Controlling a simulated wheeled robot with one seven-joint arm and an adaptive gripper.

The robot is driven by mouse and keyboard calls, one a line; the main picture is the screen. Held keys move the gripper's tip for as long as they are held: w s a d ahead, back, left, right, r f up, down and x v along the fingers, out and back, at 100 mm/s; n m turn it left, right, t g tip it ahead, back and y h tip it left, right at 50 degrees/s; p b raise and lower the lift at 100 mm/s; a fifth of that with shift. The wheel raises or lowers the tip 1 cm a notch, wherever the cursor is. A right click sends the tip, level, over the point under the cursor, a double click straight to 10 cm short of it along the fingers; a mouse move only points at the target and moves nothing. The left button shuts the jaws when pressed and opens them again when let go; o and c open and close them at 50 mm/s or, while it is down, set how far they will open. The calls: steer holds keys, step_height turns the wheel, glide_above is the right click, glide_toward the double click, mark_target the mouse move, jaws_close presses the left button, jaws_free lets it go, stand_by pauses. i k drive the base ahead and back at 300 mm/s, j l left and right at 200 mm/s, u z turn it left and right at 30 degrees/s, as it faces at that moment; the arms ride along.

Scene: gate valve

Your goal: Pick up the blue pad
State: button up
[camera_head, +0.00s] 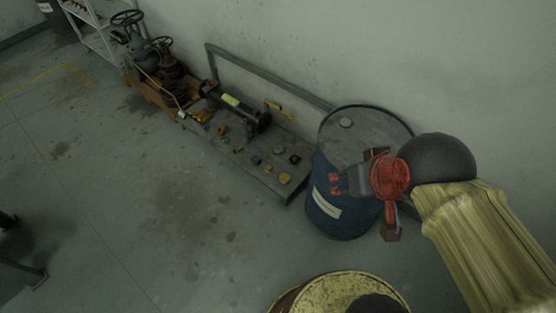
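A small round dark blue-violet piece (256,160), which looks like the blue pad, lies on the grey platform (270,184) among other small parts. It is too small to make out in detail. My gripper (337,184), grey and red, is at the right, in front of the blue drum and well to the right of the platform. It is apart from the blue piece. I cannot tell whether its fingers are open or shut, and I see nothing held in it.
A long dark machine part (236,107) and several small parts share the platform. Valves (170,68) stand behind left.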

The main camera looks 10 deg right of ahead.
mark_target(255, 159)
steer(key=i+j, duration=0.25)
steer(key=i+j+z, duration=0.1)
steer(key=i+j, duration=0.15)
steer(key=j, duration=0.2)
steer(key=i+j, duration=0.25)
steer(key=j, duration=0.15)
steer(key=i+j+z, duration=0.1)
steer(key=i+j, duration=0.15)
steer(key=i+j+z, duration=0.1)
steer(key=j, duration=0.4)
steer(key=i+j, duration=0.3)
steer(key=i+j+z, duration=0.1)
steer(key=j, duration=0.45)
steer(key=i, duration=0.1)
